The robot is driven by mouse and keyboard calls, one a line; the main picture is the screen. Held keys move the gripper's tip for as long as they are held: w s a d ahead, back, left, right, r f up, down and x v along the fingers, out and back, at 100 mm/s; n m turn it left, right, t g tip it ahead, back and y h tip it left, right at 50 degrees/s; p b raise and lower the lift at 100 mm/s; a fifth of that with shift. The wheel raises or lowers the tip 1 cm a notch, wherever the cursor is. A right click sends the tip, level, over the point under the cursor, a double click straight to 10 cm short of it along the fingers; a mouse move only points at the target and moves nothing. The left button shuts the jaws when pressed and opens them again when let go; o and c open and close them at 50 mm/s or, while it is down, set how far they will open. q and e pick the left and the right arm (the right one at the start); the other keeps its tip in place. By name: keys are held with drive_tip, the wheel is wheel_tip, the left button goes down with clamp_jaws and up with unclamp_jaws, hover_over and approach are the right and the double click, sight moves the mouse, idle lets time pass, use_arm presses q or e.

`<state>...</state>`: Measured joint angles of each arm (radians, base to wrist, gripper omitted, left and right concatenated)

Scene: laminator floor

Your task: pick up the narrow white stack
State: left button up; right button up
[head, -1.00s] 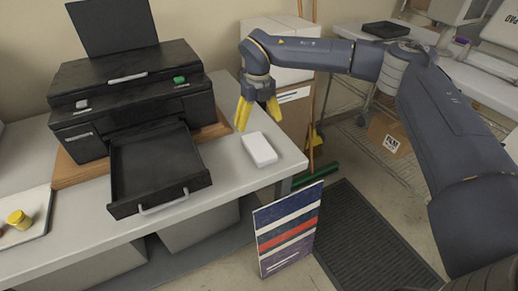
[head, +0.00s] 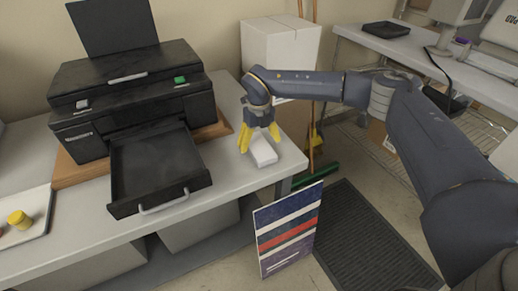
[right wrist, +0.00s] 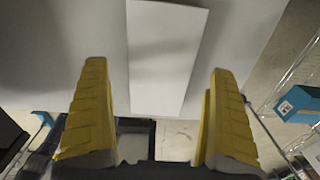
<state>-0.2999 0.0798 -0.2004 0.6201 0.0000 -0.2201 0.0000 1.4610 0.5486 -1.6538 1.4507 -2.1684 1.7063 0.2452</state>
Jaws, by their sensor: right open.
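The narrow white stack (head: 263,151) lies on the grey table near its right end, to the right of the black printer's open tray. My right gripper (head: 259,138) is over the stack with its yellow fingers pointing down. In the right wrist view the stack (right wrist: 164,58) shows as a pale block between and beyond the open fingers of the gripper (right wrist: 158,110), with space on both sides. The fingers do not hold it. In the head view the fingers hide part of the stack. My left gripper is not in view.
The black printer (head: 133,95) with its tray pulled out stands on a wooden board to the left. A white tray with a yellow jar (head: 19,219) is at far left. A striped board (head: 288,230) leans by the table front.

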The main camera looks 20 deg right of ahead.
wheel_tip(320, 180, down, 2)
drive_tip(key=shift+f, duration=0.1)
drive_tip(key=c, duration=1.5)
